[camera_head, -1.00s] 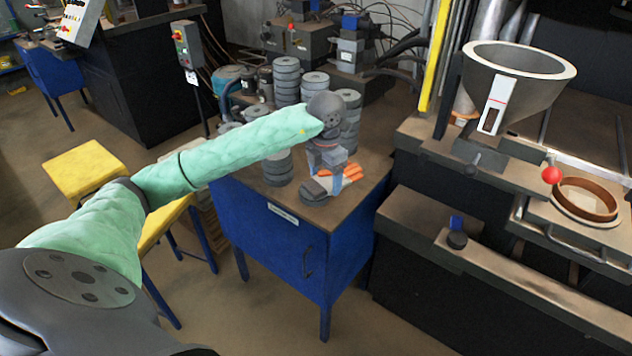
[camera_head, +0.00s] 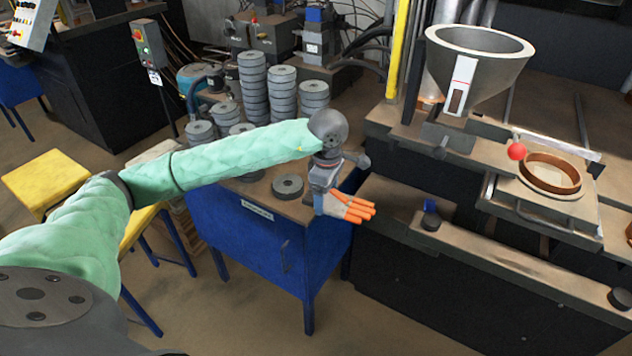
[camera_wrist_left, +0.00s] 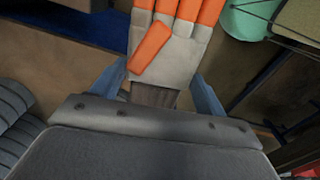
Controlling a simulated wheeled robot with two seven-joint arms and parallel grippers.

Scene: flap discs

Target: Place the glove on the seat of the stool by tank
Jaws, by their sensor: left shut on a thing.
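The glove (camera_head: 352,207) is grey-white with orange fingertips. My left gripper (camera_head: 326,203) is shut on it and holds it by the front right edge of the blue cabinet's top. In the left wrist view the glove (camera_wrist_left: 172,62) lies between the two blue-grey fingers, its orange fingers pointing away. Two yellow-topped stools or tables stand at the left; the nearer yellow seat (camera_head: 45,178) is clear. I cannot tell which one is by the tank. My right gripper is not in view.
The blue cabinet (camera_head: 245,240) bears several stacks of grey flap discs (camera_head: 252,85) and a single disc (camera_head: 287,186). A machine with a grey hopper (camera_head: 475,60) and a red knob (camera_head: 516,152) stands at the right. Open floor (camera_head: 230,325) lies in front.

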